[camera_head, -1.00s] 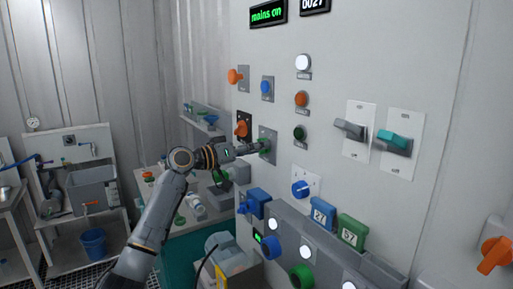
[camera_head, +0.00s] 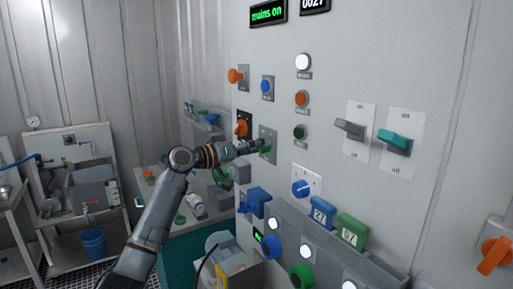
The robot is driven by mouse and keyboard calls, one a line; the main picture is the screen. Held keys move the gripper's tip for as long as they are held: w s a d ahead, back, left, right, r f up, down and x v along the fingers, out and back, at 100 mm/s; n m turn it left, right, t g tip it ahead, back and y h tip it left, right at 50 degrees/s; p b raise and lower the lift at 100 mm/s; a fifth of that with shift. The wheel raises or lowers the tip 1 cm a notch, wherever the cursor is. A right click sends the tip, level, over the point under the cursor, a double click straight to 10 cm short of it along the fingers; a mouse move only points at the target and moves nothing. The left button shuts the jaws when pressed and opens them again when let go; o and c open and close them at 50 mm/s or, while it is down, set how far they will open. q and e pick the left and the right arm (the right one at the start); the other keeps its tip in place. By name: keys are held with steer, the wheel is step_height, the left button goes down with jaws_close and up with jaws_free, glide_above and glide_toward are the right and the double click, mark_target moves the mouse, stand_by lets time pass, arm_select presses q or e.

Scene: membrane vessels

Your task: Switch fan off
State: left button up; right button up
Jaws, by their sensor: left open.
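A pale wall panel (camera_head: 330,85) carries several knobs, buttons and levers; their small labels are too small to read, so I cannot tell which one is the fan switch. My left gripper (camera_head: 261,147) is open at a grey plate (camera_head: 267,134) with a green control (camera_head: 265,151). The fingers partly cover this control, and I cannot tell whether they touch it. An orange rotary knob (camera_head: 242,128) on a dark plate is just left of the gripper. A grey lever (camera_head: 349,128) and a teal-topped lever (camera_head: 395,140) are farther right. My right gripper is not in view.
A sloping console (camera_head: 330,258) juts out underneath. A bench (camera_head: 200,215) with small items stands behind my left arm.

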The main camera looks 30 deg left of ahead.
arm_select(q)
steer(key=v, duration=1.2)
